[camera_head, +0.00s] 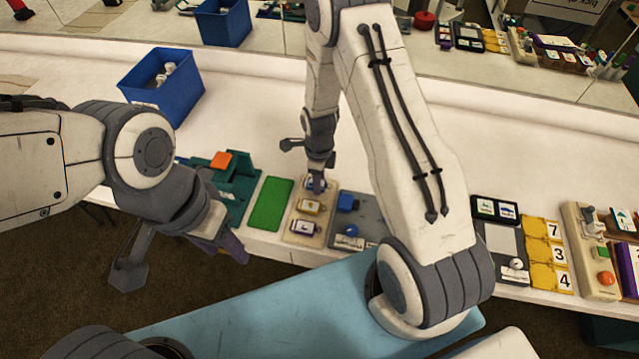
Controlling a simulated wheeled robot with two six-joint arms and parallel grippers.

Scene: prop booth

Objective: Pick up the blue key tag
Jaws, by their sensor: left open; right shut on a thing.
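A beige board (291,236) with a column of key tags lies near the table's front edge. A yellow tag (311,206) and a purple tag (303,227) lie on it. The blue key tag (309,184) is at the board's far end, mostly covered by my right gripper (318,186). The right gripper points down and is shut on the blue tag, low over the board; I cannot tell whether the tag is clear of it. My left gripper (182,261) is open and empty, in front of the table edge at the left.
A green pad (270,203) and a teal fixture (238,178) with an orange block are left of the board. A grey tray (369,213) is close on its right. A blue bin (160,88) stands farther back. A mirror behind shows reflections.

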